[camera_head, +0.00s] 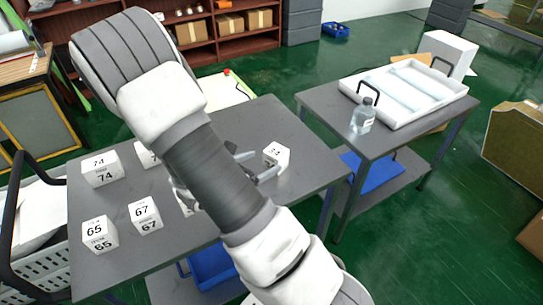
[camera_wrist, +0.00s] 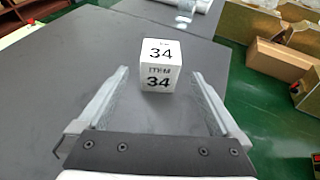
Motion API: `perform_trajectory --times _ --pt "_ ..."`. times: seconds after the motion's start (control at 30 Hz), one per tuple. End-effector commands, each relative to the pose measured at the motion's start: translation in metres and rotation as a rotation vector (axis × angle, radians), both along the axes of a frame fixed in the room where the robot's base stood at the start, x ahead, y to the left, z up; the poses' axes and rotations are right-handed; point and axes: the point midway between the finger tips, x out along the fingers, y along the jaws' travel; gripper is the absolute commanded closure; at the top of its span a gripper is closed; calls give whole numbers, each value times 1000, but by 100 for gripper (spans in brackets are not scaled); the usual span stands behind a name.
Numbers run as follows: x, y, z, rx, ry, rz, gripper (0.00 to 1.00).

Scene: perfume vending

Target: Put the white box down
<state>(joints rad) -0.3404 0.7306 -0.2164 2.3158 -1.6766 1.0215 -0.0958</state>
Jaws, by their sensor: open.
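A white box marked 34 (camera_wrist: 160,66) stands upright on the grey table (camera_wrist: 50,85). In the wrist view it sits between and just beyond the tips of my open gripper (camera_wrist: 160,75), with a gap on either side. In the head view my gripper (camera_head: 258,166) points at the same white box (camera_head: 277,155) near the table's right side, and my arm hides part of the gripper. Other white boxes stand at the left of the table: 74 (camera_head: 101,170), 65 (camera_head: 98,234) and 67 (camera_head: 145,216). Two more are partly hidden behind my arm.
A second grey table (camera_head: 322,100) to the right holds a white tray (camera_head: 440,104) and a clear bottle (camera_head: 363,117). A floor gap separates the tables. A white basket (camera_head: 35,250) stands at the left. Wooden shelves (camera_head: 235,45) are at the back.

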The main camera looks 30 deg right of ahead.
Motion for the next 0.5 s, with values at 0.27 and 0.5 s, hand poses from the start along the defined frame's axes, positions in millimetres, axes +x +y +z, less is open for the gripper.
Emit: perform_trajectory --times 0.27,0.5 --pt "-12 35 16 1 1 1 0" --pt "-26 34 39 71 -85 -116 0"
